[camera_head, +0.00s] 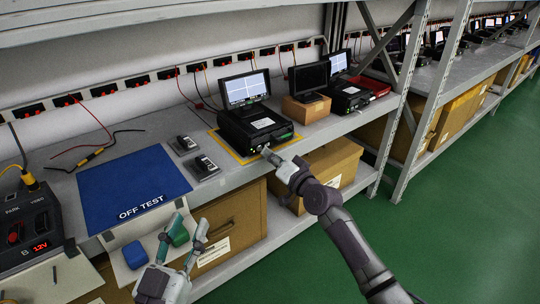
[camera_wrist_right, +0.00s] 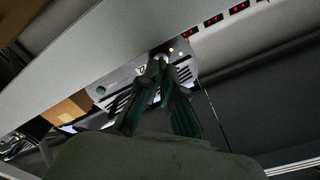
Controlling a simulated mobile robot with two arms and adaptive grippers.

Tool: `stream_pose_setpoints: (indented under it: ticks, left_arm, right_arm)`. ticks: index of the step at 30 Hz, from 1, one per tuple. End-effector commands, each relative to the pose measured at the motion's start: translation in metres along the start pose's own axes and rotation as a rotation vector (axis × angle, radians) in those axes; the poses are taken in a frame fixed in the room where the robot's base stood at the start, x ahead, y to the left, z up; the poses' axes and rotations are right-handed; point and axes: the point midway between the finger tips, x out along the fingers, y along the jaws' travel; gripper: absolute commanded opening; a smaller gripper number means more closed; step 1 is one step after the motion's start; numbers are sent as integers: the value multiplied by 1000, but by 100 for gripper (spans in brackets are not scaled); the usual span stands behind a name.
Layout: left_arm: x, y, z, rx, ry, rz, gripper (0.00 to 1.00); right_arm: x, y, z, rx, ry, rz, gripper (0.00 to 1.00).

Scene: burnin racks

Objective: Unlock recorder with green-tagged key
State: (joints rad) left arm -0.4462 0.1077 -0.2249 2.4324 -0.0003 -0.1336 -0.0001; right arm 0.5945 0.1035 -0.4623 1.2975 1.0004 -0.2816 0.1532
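The recorder (camera_head: 254,124) is a black box with a lit screen (camera_head: 246,88), standing on a yellow-outlined spot on the shelf. My right gripper (camera_head: 268,153) is at its front face. In the right wrist view, the fingertips (camera_wrist_right: 161,66) come close together at a small round silvery part on the recorder front (camera_wrist_right: 122,80). No green tag shows there, and I cannot tell whether a key is between the fingers. My left gripper (camera_head: 190,222) is open near the shelf's front edge. A green piece (camera_head: 177,231) shows by its fingers; a blue piece (camera_head: 135,255) lies left of it.
A blue "OFF TEST" mat (camera_head: 125,180) lies left of the recorder, with two small dark devices (camera_head: 205,163) between. A black power unit (camera_head: 28,232) stands at far left. A second screen on a cardboard box (camera_head: 306,109) stands right of the recorder. Cardboard boxes fill the lower shelf.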

Motion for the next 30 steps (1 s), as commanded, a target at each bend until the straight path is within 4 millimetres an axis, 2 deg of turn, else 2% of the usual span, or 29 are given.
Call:
stream_pose_setpoints:
  ticks: [12,13,15,23,26,30]
  left_arm:
    - [0,0,0,0,-1,-1,40]
    - [0,0,0,0,-1,-1,40]
    - [0,0,0,0,-1,-1,40]
    - [0,0,-2,1,3,2,40]
    - [0,0,-2,0,4,3,40]
    - [0,0,-1,0,3,2,40]
  right_arm:
    - [0,2,2,11,-5,3,0]
    - [0,2,2,11,-5,3,8]
    - [0,2,2,11,-5,3,16]
    - [0,1,1,9,-2,1,16]
    - [-5,1,1,10,-2,0,16]
    - [-23,2,1,9,-1,1,16]
